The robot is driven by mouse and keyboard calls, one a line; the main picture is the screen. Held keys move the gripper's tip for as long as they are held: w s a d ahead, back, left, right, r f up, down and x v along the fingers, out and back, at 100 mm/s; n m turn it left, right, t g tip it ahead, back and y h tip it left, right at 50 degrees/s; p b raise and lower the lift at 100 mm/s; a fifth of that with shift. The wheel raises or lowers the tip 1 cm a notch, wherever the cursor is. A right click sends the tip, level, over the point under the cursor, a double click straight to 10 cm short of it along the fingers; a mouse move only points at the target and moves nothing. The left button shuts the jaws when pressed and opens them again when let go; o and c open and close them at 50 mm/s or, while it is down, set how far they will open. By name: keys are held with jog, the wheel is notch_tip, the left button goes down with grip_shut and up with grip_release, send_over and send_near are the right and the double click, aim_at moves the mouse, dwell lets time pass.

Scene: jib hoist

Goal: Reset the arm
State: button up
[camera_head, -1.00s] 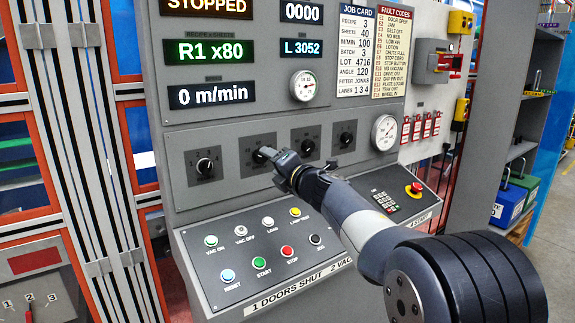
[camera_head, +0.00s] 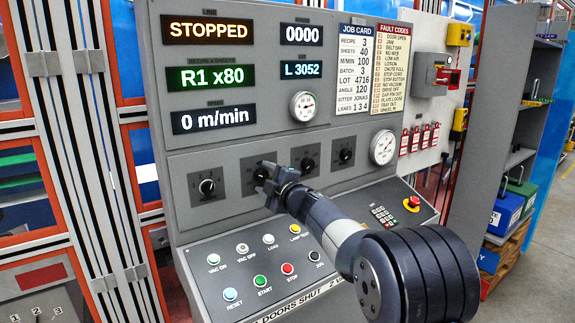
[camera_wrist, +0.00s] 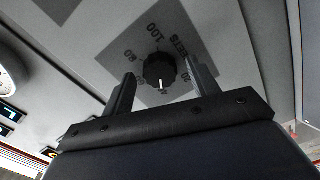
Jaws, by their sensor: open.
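My gripper (camera_head: 267,185) is in front of the second knob from the left on the grey control panel (camera_head: 240,218). In the wrist view my gripper (camera_wrist: 160,90) is open, with its two fingers apart and nothing between them. The dark knob (camera_wrist: 160,71) shows just beyond the fingertips, apart from them, on a grey dial plate marked with numbers and "SHEETS". Its white pointer line is visible. In the head view this knob (camera_head: 262,172) is partly hidden by my gripper.
A separate knob (camera_head: 207,186) is at the left, and two more are at the right. Below are several push buttons, among them green START (camera_head: 260,281) and red STOP (camera_head: 287,268). A red emergency stop (camera_head: 412,202) is at the right. The display (camera_head: 208,30) reads STOPPED.

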jog(key=m+p, duration=0.2)
jog(key=m, duration=0.2)
jog(key=shift+r, duration=0.1)
jog(key=m+p, duration=0.1)
jog(key=m, duration=0.2)
jog(key=shift+m+p, duration=0.3)
jog(key=shift+p, duration=0.05)
jog(key=m+p, duration=0.2)
jog(key=m, duration=0.2)
jog(key=shift+m, duration=0.3)
jog(key=shift+f, duration=0.2)
